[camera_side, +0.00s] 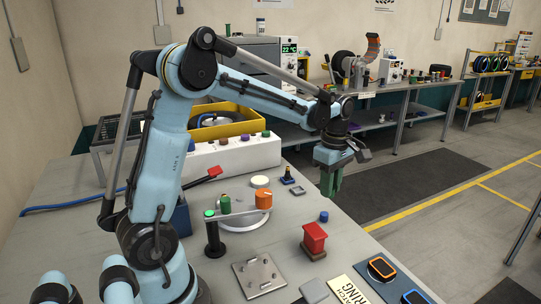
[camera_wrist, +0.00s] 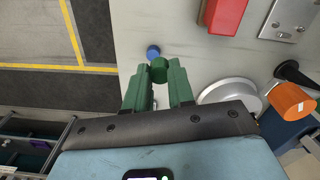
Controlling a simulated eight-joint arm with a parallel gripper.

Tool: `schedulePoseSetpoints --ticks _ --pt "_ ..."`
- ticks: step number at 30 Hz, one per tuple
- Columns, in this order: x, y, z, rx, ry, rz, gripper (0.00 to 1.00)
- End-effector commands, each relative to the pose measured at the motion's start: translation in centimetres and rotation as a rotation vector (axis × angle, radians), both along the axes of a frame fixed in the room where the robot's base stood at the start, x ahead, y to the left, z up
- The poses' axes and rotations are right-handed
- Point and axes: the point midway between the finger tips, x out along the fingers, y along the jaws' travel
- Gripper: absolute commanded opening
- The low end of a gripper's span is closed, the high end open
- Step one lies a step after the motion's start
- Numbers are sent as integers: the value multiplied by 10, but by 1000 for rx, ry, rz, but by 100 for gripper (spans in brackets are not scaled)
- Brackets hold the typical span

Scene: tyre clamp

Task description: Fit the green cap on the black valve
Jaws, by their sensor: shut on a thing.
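My gripper (camera_side: 331,183) has green fingers and hangs above the right edge of the bench. In the wrist view my gripper (camera_wrist: 159,84) is shut on a dark green cap (camera_wrist: 159,70), which sits between the fingertips. In the side view I cannot tell the cap from the green fingers. A black upright post (camera_side: 214,238) with a flared base stands left of the pale round disc (camera_side: 243,222); it also shows in the wrist view (camera_wrist: 290,72). I cannot tell for sure whether this post is the black valve. The gripper is well apart from it.
A blue cap (camera_side: 323,216), a red block (camera_side: 314,238) and a metal plate (camera_side: 259,274) lie nearby. A white box (camera_side: 232,152) stands behind.

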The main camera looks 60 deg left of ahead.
Motion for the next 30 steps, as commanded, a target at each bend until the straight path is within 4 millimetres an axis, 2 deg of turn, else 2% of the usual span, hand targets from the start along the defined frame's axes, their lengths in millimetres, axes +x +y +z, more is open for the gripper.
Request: schedulePoseSetpoints --ticks 2,5,8,11,15,21,27,30 --pt "-1 -8 5 0 0 -2 0" --pt "-5 -9 9 0 0 10 0" --pt "-15 5 14 0 0 43 0" --pt "-36 31 19 0 0 101 0" --pt "-79 75 27 0 0 208 0" --pt "-150 120 34 0 0 362 0" --pt "-204 140 36 0 0 474 0" --pt "-219 143 36 0 0 505 0"
